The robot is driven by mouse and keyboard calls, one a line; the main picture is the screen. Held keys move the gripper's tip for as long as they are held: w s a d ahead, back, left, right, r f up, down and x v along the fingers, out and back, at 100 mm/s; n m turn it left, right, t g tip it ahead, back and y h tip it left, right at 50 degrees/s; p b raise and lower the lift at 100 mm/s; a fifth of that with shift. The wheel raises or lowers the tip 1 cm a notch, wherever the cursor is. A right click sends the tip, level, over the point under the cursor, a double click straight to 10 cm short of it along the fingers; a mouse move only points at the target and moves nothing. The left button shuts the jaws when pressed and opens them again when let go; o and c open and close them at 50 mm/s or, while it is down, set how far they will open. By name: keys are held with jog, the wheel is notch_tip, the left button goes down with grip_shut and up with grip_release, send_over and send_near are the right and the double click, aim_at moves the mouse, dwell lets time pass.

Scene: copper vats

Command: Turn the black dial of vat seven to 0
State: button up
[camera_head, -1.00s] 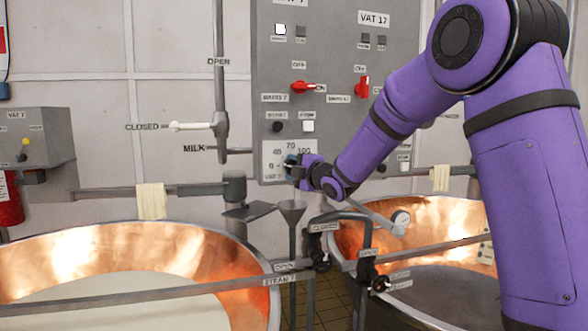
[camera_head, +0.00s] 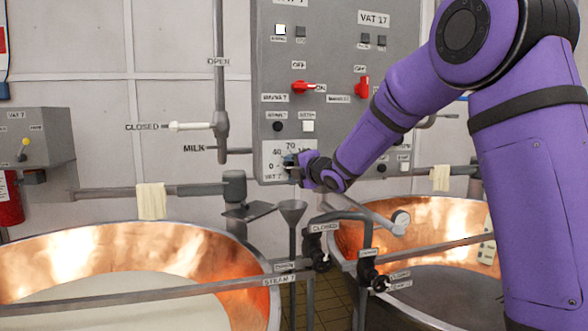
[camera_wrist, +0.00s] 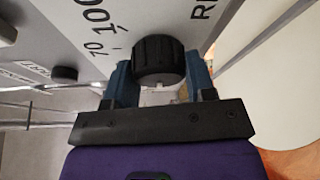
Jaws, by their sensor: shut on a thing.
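The black dial (camera_wrist: 158,60) sits on a white scale plate at the bottom of the grey control panel. In the wrist view it lies between the two blue fingers of my gripper (camera_wrist: 160,72), which is shut on it. In the head view my gripper (camera_head: 293,161) covers most of the dial. The scale plate (camera_head: 268,150) shows 0 at left, 40 and 70 above, and a partly covered 100. The dial's pointer is hidden, so its reading cannot be told.
A red switch (camera_head: 304,87) and a black button (camera_head: 278,126) sit above the dial. A funnel (camera_head: 292,210) and dark pipes with valves stand below my gripper. Copper vats (camera_head: 185,255) open at left and right. A second red switch (camera_head: 361,87) is to the right.

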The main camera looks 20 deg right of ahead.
jog(key=o, duration=0.9)
jog(key=shift+o, duration=0.2)
jog(key=f+v, duration=0.1)
jog(key=v, duration=0.9)
jog(key=shift+s+r, duration=0.4)
jog(key=shift+r, duration=0.1)
jog(key=shift+d, duration=0.15)
